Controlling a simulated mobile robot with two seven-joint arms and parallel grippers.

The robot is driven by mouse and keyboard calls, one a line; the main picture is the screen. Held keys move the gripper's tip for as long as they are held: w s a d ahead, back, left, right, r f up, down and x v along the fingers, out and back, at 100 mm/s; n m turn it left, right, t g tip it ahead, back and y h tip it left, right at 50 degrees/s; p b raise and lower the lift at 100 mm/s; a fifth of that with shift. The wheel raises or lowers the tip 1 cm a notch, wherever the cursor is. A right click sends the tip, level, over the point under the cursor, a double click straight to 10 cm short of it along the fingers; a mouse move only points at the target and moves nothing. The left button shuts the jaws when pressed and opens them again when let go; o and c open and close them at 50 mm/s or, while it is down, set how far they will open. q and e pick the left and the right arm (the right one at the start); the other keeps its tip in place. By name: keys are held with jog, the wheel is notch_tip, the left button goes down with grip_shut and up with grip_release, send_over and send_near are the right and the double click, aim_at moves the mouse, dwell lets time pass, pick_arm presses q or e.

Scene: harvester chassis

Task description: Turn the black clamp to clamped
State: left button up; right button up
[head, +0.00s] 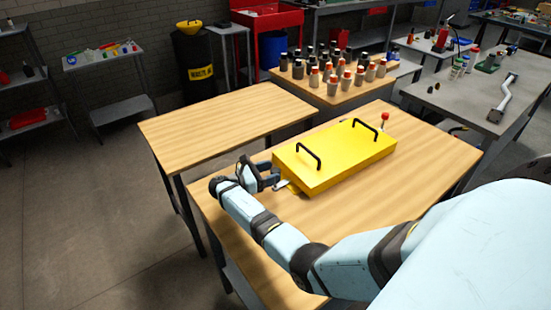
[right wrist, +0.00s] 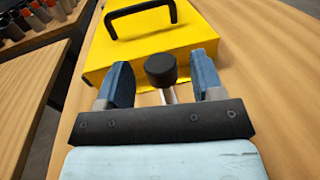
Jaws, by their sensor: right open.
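The black clamp shows in the right wrist view as a black round knob (right wrist: 160,68) on a short silver stem. It lies between the two fingers of my right gripper (right wrist: 163,82), with a gap on either side. That gripper is open. In the head view my right gripper (head: 268,176) is at the left end of the yellow box (head: 315,178), beside a silver clamp part (head: 281,185). The fingers hide the black knob there. I cannot tell the clamp's exact angle. My left gripper is not in view.
The yellow box has two black handles and stands on a wooden table (head: 420,178). A red-knobbed clamp (head: 384,118) is at its far end. An empty wooden table (head: 215,122) stands behind. Several bottles (head: 333,84) stand on another table further back.

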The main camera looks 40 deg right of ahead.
jog(key=b+v, duration=0.2)
jog(key=v, duration=0.9)
jog(key=shift+w+a, duration=0.15)
jog(key=shift+a, duration=0.05)
